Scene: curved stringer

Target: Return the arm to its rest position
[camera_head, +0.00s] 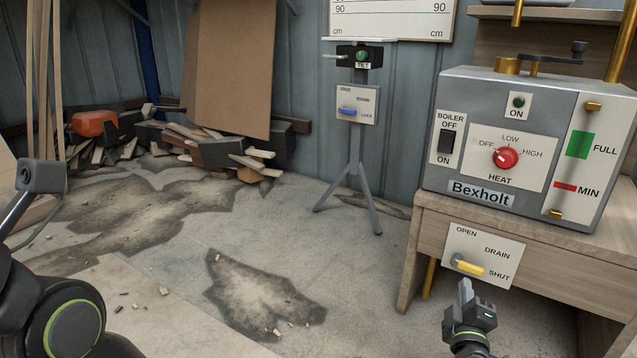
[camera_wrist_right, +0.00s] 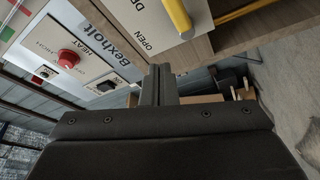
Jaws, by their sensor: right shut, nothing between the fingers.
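My right gripper (camera_head: 466,292) is shut and empty in front of the wooden bench, just below the drain plate (camera_head: 485,250). It appears apart from the yellow drain lever (camera_head: 470,268), which slants toward the SHUT label. In the right wrist view the closed fingers (camera_wrist_right: 158,82) point up the picture, with the yellow lever (camera_wrist_right: 179,16) beyond them at the top. Part of my left arm (camera_head: 55,310) shows at the left edge; its gripper is not in view.
The grey Bexholt boiler (camera_head: 470,105), with a red heat knob (camera_head: 505,158) and a black switch (camera_head: 446,141), stands on the bench (camera_head: 412,245). A tripod stand (camera_head: 356,150) is behind. Scrap wood (camera_head: 205,140) lies at the back left. The middle floor is mostly clear.

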